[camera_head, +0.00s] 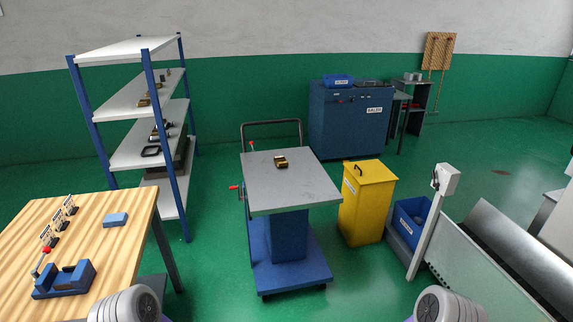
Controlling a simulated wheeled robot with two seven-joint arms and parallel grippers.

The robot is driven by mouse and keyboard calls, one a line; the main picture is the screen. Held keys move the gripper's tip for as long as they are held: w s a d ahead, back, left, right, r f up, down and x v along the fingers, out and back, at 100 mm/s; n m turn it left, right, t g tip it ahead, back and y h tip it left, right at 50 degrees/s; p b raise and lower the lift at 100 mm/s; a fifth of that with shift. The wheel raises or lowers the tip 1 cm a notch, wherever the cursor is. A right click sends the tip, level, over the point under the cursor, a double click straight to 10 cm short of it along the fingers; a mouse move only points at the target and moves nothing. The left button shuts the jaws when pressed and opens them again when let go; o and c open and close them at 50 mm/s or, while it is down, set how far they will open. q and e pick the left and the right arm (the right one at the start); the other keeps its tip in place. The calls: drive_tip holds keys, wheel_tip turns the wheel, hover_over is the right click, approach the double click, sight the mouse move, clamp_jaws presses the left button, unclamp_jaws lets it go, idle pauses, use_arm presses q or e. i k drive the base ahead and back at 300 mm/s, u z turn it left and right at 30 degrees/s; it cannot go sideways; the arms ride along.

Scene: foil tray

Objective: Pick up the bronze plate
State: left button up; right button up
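A small bronze-coloured piece (281,162) lies on the grey top of the blue cart, near its far edge. It looks like the bronze plate, but it is too small to make out its exact shape. Dark parts show on it. Nothing touches it from above. Only rounded grey parts of my two arms show at the bottom edge, one left and one right of the middle. Both grippers are out of view.
The grey-topped cart (300,190) stands ahead with open green floor around it. A wooden table (110,245) is at left, a blue-white shelf (125,102) behind it. A yellow bin (366,205), a blue crate (408,225) and a conveyor (480,268) are at right.

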sight(281, 161)
drive_tip(key=z, duration=0.35)
drive_tip(key=i, duration=1)
drive_tip(key=z, duration=0.05)
